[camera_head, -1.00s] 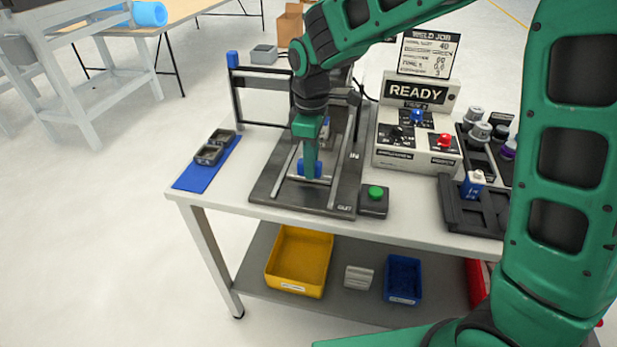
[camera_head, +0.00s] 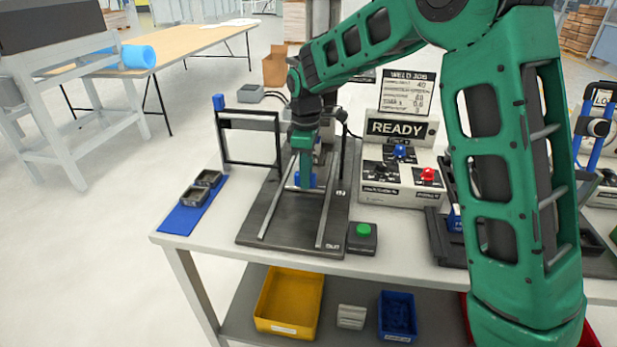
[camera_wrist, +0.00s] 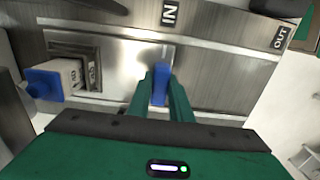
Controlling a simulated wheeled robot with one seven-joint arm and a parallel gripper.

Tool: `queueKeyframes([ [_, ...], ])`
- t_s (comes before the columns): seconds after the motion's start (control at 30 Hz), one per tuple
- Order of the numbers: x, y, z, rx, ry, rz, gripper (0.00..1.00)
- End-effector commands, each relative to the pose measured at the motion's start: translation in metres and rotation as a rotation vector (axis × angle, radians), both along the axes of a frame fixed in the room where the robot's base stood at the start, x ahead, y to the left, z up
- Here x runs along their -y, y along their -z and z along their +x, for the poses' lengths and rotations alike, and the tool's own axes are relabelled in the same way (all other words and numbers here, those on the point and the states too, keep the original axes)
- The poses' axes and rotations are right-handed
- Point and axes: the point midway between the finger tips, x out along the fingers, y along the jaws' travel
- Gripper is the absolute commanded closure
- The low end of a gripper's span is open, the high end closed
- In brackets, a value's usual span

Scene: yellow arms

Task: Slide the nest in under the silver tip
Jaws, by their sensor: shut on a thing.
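My gripper (camera_head: 305,180) is shut on the blue handle (camera_wrist: 160,86) of the nest. The nest's bright metal plate (camera_wrist: 122,57) lies on the slide base (camera_head: 277,232) between two rails. In the wrist view the handle is close to the IN mark (camera_wrist: 170,12) and well away from the OUT mark (camera_wrist: 280,36). A dark square frame (camera_wrist: 90,50) sits on the plate. A pale block with a blue end (camera_wrist: 43,82) reaches over the plate at the left. The silver tip cannot be made out; my arm covers much of the press in the head view.
A green button (camera_head: 363,230) is right of the base, before the READY control box (camera_head: 400,155). A dark rack is further right. The front of the base is clear.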

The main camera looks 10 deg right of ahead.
Motion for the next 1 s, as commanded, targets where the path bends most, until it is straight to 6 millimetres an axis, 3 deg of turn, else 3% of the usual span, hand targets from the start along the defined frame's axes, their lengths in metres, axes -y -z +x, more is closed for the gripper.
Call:
queueKeyframes([
  [0.1, -0.006, -0.002, 0.004, 0.015, -0.009, 0.009, 1.00],
  [0.13, -0.006, -0.002, 0.004, 0.015, -0.009, 0.009, 0.77],
  [0.2, -0.005, -0.002, 0.004, 0.013, -0.008, 0.008, 0.62],
  [0.5, -0.002, -0.002, 0.002, 0.009, -0.002, 0.003, 0.62],
  [0.63, -0.002, -0.011, 0.003, 0.010, -0.001, 0.004, 0.62],
  [1.0, -0.002, -0.077, 0.002, 0.012, -0.002, 0.005, 0.62],
])
